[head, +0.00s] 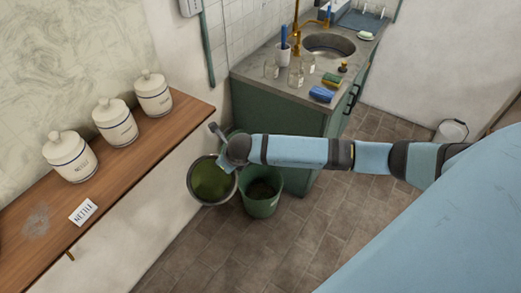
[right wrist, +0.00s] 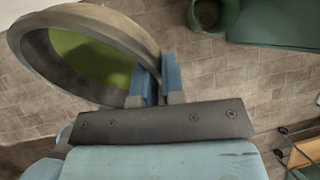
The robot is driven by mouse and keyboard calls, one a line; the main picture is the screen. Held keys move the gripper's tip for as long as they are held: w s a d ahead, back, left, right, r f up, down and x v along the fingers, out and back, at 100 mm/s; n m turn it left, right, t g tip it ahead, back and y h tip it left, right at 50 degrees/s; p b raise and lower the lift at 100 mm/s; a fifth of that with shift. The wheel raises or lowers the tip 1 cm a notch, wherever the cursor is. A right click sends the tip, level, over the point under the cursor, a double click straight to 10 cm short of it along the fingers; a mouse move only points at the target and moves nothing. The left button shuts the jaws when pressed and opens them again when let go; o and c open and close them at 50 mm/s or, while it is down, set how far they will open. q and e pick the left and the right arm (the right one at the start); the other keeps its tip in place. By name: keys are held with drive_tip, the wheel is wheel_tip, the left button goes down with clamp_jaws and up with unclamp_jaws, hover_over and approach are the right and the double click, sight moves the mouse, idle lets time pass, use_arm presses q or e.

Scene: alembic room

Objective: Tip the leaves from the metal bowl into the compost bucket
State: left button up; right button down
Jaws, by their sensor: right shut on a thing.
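The metal bowl (head: 191,183) is held in the air just left of the compost bucket, with green leaves (head: 211,181) inside. In the right wrist view the bowl (right wrist: 30,70) fills the upper left, and the leaves (right wrist: 88,58) show in it. My right gripper (head: 226,165) is shut on the bowl's rim; its blue fingers (right wrist: 158,88) also show in the wrist view. The green compost bucket (head: 262,207) stands on the floor with a dark inside. In the wrist view a green round shape at the top edge is cut off. My left gripper is not in view.
A wooden shelf (head: 130,160) with white lidded jars (head: 115,122) and a nettle card (head: 83,212) runs along the left. The green sink cabinet (head: 285,122) stands behind the bucket. A white pail (head: 452,132) is at the right. Tiled floor in front is clear.

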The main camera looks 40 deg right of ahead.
drive_tip(key=g, duration=0.2)
drive_tip(key=r+g, duration=0.1)
drive_tip(key=g, duration=0.1)
drive_tip(key=shift+w+r+g+y, duration=0.1)
drive_tip(key=shift+r+g+y, duration=0.05)
drive_tip(key=shift+g+y, duration=0.2)
drive_tip(key=g, duration=0.3)
drive_tip(key=shift+r+g, duration=0.25)
